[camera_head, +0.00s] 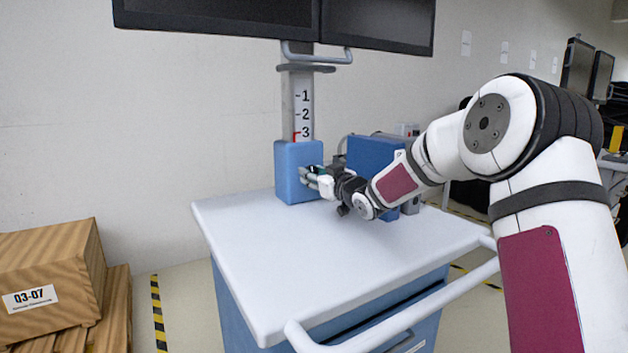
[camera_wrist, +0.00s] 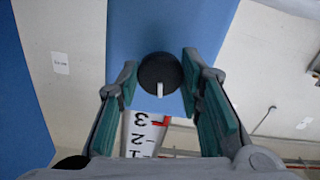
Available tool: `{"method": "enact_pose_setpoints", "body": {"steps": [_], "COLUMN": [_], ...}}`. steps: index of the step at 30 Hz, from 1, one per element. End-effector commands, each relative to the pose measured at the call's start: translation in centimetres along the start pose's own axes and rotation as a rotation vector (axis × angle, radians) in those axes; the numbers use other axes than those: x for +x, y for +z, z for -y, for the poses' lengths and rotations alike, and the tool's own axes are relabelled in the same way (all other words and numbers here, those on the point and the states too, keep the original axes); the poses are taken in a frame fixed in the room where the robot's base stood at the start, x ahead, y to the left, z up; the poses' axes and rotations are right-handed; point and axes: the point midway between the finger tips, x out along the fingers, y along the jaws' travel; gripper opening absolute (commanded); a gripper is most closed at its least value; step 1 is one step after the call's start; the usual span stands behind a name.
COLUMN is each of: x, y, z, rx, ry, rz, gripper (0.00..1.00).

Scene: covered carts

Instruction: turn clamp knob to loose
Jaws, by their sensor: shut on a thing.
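The clamp knob (camera_wrist: 160,72) is a round black knob with a white line mark. It sits on the face of a blue clamp block (camera_head: 288,170), which also shows in the wrist view (camera_wrist: 165,25). The white mark points down in the wrist view, toward the number scale. My gripper (camera_head: 308,175) is at the front of the block, its two green-padded fingers on either side of the knob in the wrist view (camera_wrist: 158,75), shut on it. In the head view the fingers hide the knob.
A column with scale marks 1, 2, 3 (camera_head: 304,112) rises from the block, with a red pointer near 3. Dark monitors (camera_head: 375,22) hang above. A blue box (camera_head: 372,160) stands behind my wrist. The white cart top (camera_head: 300,255) is clear in front.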

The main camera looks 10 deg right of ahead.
Motion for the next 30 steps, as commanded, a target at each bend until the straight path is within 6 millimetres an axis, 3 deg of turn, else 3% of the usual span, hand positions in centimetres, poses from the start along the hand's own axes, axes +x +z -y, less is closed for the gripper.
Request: {"method": "enact_pose_setpoints", "body": {"steps": [30], "x": [0.05], "y": [0.32], "z": [0.23], "rx": [-0.963], "ry": [-0.001], "rz": [-0.001], "gripper": [0.06]}}
